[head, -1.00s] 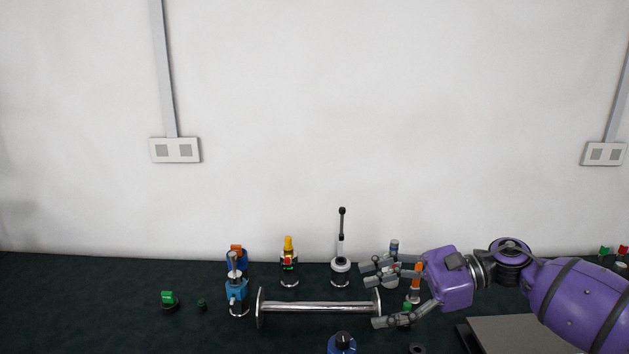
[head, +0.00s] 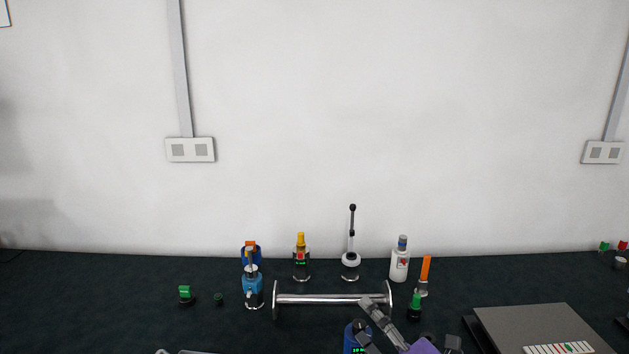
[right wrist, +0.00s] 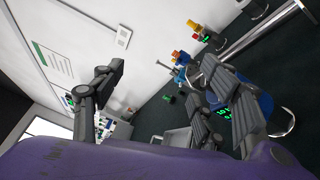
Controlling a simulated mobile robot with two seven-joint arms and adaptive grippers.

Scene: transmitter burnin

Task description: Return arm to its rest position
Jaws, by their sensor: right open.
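My right gripper (head: 383,328) shows at the bottom edge of the head view, with its fingers spread and nothing between them. Its purple body is mostly cut off by the frame. In the head view, its grey fingers overlap the right end of the chrome bar (head: 330,299) and stand beside the blue device with a green display (head: 355,338); I cannot tell whether they touch. In the right wrist view, the open fingers (right wrist: 165,100) stand wide apart, above the purple body. The rest of my right arm is out of the head view. My left gripper is not in view.
A joystick-like stand (head: 351,259), a white bottle (head: 399,266), an orange-handled item (head: 426,268) and a green-topped knob (head: 415,305) stand near the bar. A grey flat box (head: 535,325) lies at right. The dark table is clear at far left.

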